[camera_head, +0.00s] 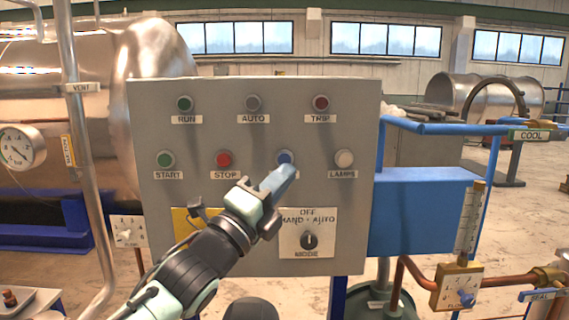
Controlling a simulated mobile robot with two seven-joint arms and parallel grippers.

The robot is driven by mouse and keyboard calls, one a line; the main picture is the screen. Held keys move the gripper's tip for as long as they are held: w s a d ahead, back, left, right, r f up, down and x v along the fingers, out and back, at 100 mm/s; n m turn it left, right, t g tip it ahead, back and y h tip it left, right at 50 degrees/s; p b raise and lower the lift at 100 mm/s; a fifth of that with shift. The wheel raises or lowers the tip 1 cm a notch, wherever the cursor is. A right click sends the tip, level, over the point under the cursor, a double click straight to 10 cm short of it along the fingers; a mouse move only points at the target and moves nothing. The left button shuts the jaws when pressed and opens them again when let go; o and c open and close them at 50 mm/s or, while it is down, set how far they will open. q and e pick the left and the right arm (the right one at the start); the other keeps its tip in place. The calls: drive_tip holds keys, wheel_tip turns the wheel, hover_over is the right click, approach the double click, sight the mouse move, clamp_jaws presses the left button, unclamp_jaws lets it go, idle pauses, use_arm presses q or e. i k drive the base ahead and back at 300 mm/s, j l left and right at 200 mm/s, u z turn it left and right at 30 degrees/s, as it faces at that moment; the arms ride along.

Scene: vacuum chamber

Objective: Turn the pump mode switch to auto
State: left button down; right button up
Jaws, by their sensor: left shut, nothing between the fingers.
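The pump mode switch (309,240) is a black knob on a white plate low on the grey control panel. The plate reads OFF at the top, HAND and AUTO below it, and MODE at the bottom. The knob's white mark looks roughly upright, toward OFF. My left gripper (283,175) is shut and empty in front of the panel, up and left of the knob, with its tips over the blue button (285,157). It hides that button's label. I cannot tell whether the tips touch the panel. My right gripper is not in view.
The grey panel (150,130) also has RUN, AUTO and TRIP lamps on top, and START (165,159), STOP (223,158) and LAMPS (344,158) buttons. Blue rails (440,129) and a blue box stand at right. A steel pipe (88,160) runs at left.

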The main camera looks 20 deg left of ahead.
sight(308, 241)
drive_tip(key=k, duration=1)
